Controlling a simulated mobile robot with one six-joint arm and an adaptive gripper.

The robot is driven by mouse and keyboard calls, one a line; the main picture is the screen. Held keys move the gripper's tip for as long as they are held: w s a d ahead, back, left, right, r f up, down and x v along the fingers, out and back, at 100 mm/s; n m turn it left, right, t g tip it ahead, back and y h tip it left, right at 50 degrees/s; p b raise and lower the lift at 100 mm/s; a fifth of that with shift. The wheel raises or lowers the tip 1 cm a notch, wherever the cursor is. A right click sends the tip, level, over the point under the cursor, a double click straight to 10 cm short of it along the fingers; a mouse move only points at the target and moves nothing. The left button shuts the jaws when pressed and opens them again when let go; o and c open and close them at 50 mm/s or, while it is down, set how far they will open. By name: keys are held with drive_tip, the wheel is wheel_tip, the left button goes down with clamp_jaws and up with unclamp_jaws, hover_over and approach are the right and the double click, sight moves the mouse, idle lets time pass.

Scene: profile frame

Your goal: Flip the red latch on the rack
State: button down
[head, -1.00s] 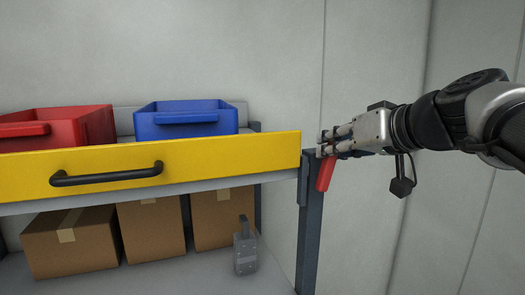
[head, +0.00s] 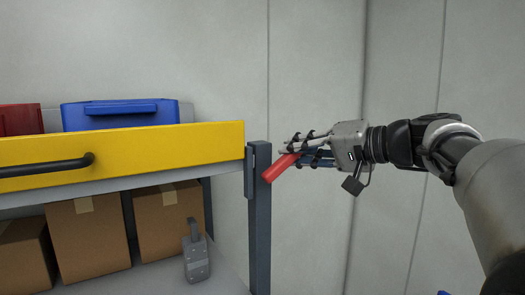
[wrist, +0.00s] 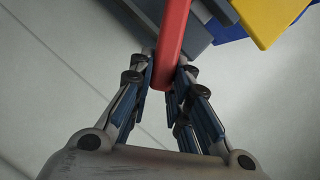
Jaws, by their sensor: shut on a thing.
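The red latch (head: 278,169) is at the right post of the rack (head: 259,222), near its top. It is tilted, with its lower end to the left and its upper end to the right among my fingers. My gripper (head: 293,152) reaches in from the right and is shut on the latch. In the wrist view the red latch (wrist: 173,42) runs up between my fingertips, which touch or nearly touch both its sides. The fingers partly hide its upper end in the head view.
The yellow drawer front (head: 120,149) with a black handle (head: 45,167) is left of the post. A blue bin (head: 120,115) and a red bin (head: 20,119) stand behind it. Cardboard boxes (head: 88,240) and a grey padlock-like object (head: 196,258) are on the lower shelf. Bare wall lies behind my arm.

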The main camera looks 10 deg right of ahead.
drive_tip(key=shift+d+f, duration=0.1)
idle(0.5)
drive_tip(key=c, duration=1.8)
unclamp_jaws()
drive_tip(key=shift+w, duration=0.15)
drive_tip(key=shift+o, duration=0.2)
drive_tip(key=v, duration=1.2)
drive_tip(key=shift+f, duration=0.15)
